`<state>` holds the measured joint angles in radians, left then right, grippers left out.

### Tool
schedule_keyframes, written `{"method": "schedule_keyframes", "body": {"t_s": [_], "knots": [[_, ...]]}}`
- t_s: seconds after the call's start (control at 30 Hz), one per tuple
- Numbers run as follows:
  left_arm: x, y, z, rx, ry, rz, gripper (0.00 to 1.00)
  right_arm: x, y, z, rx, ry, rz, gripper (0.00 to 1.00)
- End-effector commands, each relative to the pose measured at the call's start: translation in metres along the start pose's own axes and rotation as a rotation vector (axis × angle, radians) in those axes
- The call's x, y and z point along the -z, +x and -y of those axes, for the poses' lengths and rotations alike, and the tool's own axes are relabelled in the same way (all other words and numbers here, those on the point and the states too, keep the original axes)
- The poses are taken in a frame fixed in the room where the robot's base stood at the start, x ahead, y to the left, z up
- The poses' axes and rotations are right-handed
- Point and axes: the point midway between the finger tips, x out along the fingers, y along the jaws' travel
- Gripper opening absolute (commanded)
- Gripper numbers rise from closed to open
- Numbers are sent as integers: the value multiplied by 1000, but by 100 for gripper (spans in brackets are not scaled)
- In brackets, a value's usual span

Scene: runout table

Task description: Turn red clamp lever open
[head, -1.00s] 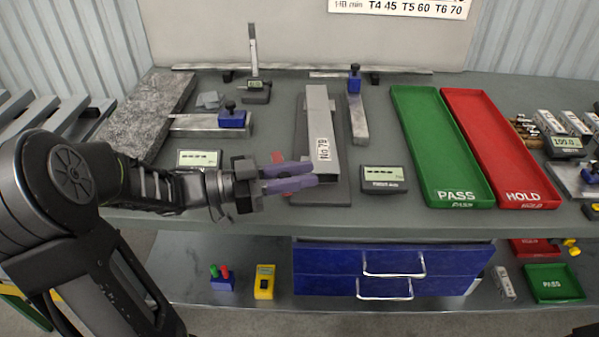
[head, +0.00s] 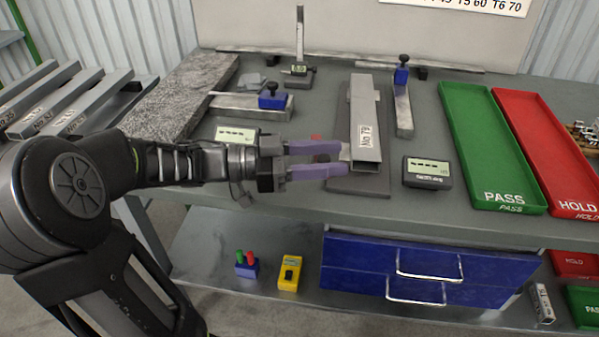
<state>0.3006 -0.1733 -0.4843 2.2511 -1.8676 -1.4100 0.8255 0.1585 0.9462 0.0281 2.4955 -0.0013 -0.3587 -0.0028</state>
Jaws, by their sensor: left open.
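A small patch of red (head: 316,137), which may be the clamp lever, shows just behind the upper finger of my left gripper (head: 342,158). Most of it is hidden, so its angle cannot be told. My left gripper is open, its two purple fingers pointing right at the near left edge of the grey rectangular profile (head: 365,115) labelled No 79. A small pale piece shows between the fingertips, beside the profile. Whether the fingers touch anything cannot be told. The profile lies on a dark grey plate (head: 372,184). My right gripper is not in view.
A display box (head: 428,172) stands right of the plate, another (head: 236,135) behind my left arm. Green PASS (head: 510,196) and red HOLD (head: 572,205) trays lie right. Blue drawers (head: 350,262) are below.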

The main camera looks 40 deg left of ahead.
Motion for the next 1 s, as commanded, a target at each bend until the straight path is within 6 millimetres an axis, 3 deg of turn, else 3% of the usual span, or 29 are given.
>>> {"method": "schedule_keyframes", "body": {"t_s": [0.03, 0.5, 0.83, 1.0], "knots": [[-9, -5, 0, 3, 7, -2, 45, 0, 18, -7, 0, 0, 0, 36], [-1, -53, 0, 0, 0, -1, 45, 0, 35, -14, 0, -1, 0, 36], [-1, -56, 0, 1, -2, 1, 44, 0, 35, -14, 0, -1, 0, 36], [2, -52, 4, 16, 2, 5, 30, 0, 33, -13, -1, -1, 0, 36]]}}
